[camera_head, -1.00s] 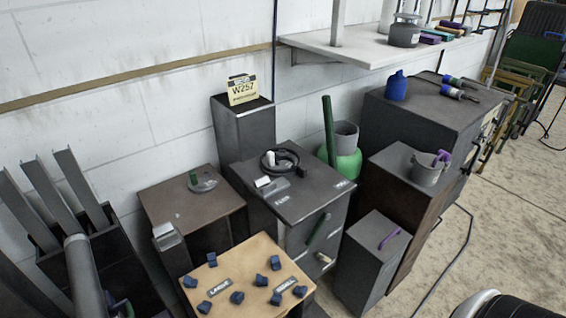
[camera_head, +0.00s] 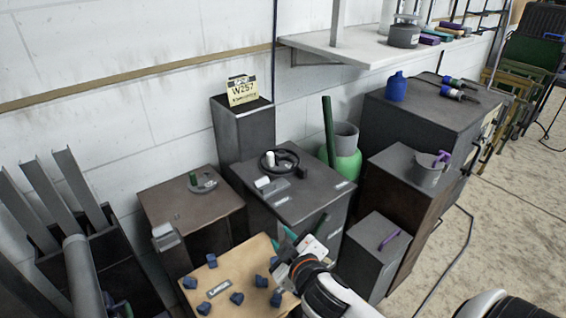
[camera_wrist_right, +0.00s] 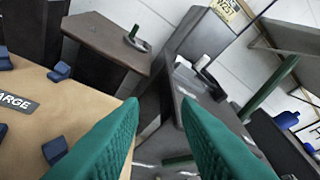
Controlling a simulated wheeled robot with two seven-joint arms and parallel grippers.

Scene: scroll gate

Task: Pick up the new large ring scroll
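A black ring (camera_head: 290,157) lies on the dark middle cabinet, with a white cylinder (camera_head: 270,158) at its left side. No label marks it as the new large ring scroll, so I cannot tell if it is that. The cylinder also shows in the right wrist view (camera_wrist_right: 203,62). My right gripper (camera_head: 300,240) is in front of this cabinet, over the right rear of the tan table, apart from the ring. Its green fingers stand apart in the right wrist view (camera_wrist_right: 160,112), with nothing between them. My left gripper is out of view.
The tan table (camera_head: 220,262) has several dark blue pieces and a LARGE label. A brown cabinet (camera_head: 170,205) holds a grey disc with a green peg (camera_head: 203,182). A narrow pedestal (camera_head: 243,135) bears a W257 sign (camera_head: 242,92). A grey bucket (camera_head: 430,170) stands right.

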